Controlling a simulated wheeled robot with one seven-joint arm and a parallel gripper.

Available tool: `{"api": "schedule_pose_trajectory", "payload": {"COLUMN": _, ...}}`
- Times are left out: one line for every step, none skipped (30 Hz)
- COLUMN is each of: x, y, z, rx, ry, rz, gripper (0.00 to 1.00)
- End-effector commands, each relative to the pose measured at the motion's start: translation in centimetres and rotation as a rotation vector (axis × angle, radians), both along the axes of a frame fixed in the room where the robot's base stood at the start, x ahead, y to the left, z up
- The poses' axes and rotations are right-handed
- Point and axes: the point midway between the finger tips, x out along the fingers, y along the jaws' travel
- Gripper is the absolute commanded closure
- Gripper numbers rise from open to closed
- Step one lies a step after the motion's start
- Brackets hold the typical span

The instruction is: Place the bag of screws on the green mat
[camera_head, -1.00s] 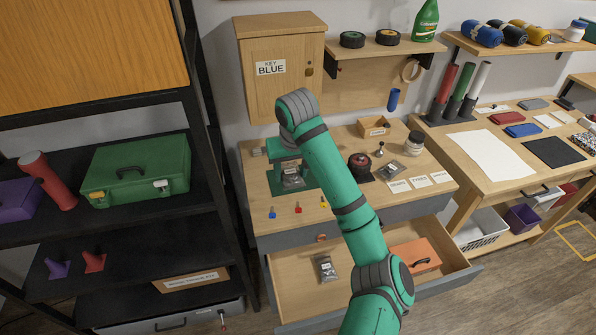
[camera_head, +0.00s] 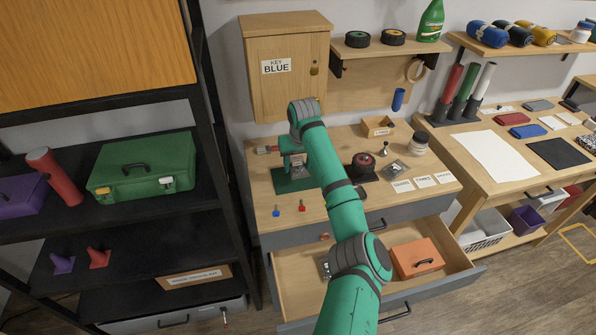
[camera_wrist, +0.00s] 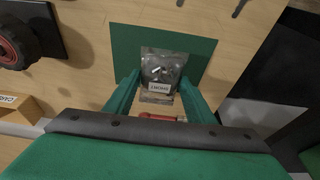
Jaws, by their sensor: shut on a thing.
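The clear bag of screws (camera_wrist: 163,64), with a white label, is between the two fingers of my gripper (camera_wrist: 160,80), which is shut on it. The dark green mat (camera_wrist: 203,52) lies on the bench behind the bag in the wrist view. I cannot tell whether the bag touches the mat. A red part shows between the fingers below the bag in the wrist view.
Other bags are on the bench (camera_head: 395,168) and in the open drawer (camera_head: 324,266), beside an orange box (camera_head: 416,258). A black-and-red wheel (camera_head: 363,163) stands right of my arm. Small blue (camera_head: 276,211) and red (camera_head: 302,206) tools lie in front of the mat.

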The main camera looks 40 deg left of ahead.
Motion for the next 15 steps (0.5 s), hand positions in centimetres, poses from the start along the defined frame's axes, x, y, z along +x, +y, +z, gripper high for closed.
{"api": "schedule_pose_trajectory", "payload": {"x": 0.1, "y": 0.1, "z": -0.2, "rx": -0.001, "ry": 0.000, "rz": 0.000, "gripper": 0.73}}
{"api": "schedule_pose_trajectory", "payload": {"x": 0.3, "y": 0.2, "z": -0.4, "rx": -0.002, "ry": 0.001, "rz": 0.000, "gripper": 0.73}}
{"api": "schedule_pose_trajectory", "payload": {"x": 0.4, "y": 0.2, "z": -0.8, "rx": -0.002, "ry": 0.001, "rz": -0.001, "gripper": 0.73}}
{"api": "schedule_pose_trajectory", "payload": {"x": 0.4, "y": 0.2, "z": -1.3, "rx": -0.002, "ry": 0.001, "rz": -0.001, "gripper": 0.73}}
{"api": "schedule_pose_trajectory", "payload": {"x": 0.4, "y": 0.1, "z": -1.7, "rx": -0.002, "ry": 0.001, "rz": -0.001, "gripper": 0.73}}
{"api": "schedule_pose_trajectory", "payload": {"x": 0.4, "y": 0.1, "z": -2.3, "rx": -0.003, "ry": 0.000, "rz": -0.001, "gripper": 0.73}}
{"api": "schedule_pose_trajectory", "payload": {"x": 0.4, "y": 0.1, "z": -2.7, "rx": -0.002, "ry": -0.001, "rz": -0.001, "gripper": 0.73}}
{"api": "schedule_pose_trajectory", "payload": {"x": 0.4, "y": 0.1, "z": -3.0, "rx": -0.002, "ry": 0.000, "rz": -0.002, "gripper": 0.73}}
{"api": "schedule_pose_trajectory", "payload": {"x": 0.4, "y": 0.1, "z": -3.4, "rx": -0.001, "ry": 0.000, "rz": -0.002, "gripper": 0.73}}
{"api": "schedule_pose_trajectory", "payload": {"x": 0.4, "y": 0.1, "z": -3.5, "rx": -0.001, "ry": 0.000, "rz": -0.002, "gripper": 0.73}}
{"api": "schedule_pose_trajectory", "payload": {"x": 0.4, "y": 0.2, "z": -3.6, "rx": 0.000, "ry": -0.001, "rz": -0.001, "gripper": 0.73}}
{"api": "schedule_pose_trajectory", "payload": {"x": 0.4, "y": 0.2, "z": -3.6, "rx": 0.000, "ry": -0.001, "rz": -0.001, "gripper": 0.73}}
{"api": "schedule_pose_trajectory", "payload": {"x": 0.4, "y": 0.2, "z": -3.6, "rx": 0.000, "ry": -0.001, "rz": -0.001, "gripper": 0.73}}
{"api": "schedule_pose_trajectory", "payload": {"x": 0.4, "y": 0.2, "z": -3.6, "rx": 0.000, "ry": -0.001, "rz": -0.001, "gripper": 0.73}}
{"api": "schedule_pose_trajectory", "payload": {"x": 0.4, "y": 0.2, "z": -3.6, "rx": 0.000, "ry": -0.001, "rz": -0.001, "gripper": 0.73}}
